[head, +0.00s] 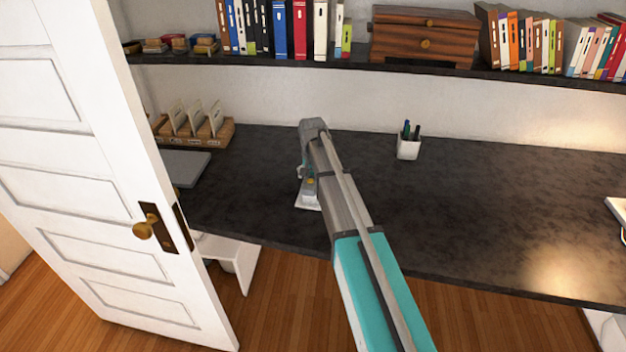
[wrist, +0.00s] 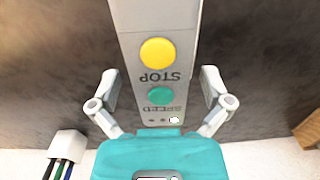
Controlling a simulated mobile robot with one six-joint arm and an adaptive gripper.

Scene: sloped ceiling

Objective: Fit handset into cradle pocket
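The handset (wrist: 159,72) is a pale grey bar with a yellow STOP button and a green SPEED button, seen upside down in the wrist view. My gripper (wrist: 160,88) has its two fingers either side of it, with a narrow gap showing on each side. In the head view my gripper (head: 308,178) is low over the desk, left of centre. A white end, likely the handset's (head: 308,204), shows just in front of it; the arm hides much of this spot. I cannot identify the cradle or its pocket in either view.
The dark desk (head: 470,215) is mostly clear to the right. A pen cup (head: 408,147) stands at the back. A card organiser (head: 200,132) and grey slab (head: 185,167) are at left, near the open door (head: 95,180). A white object (head: 617,208) is cut off at right.

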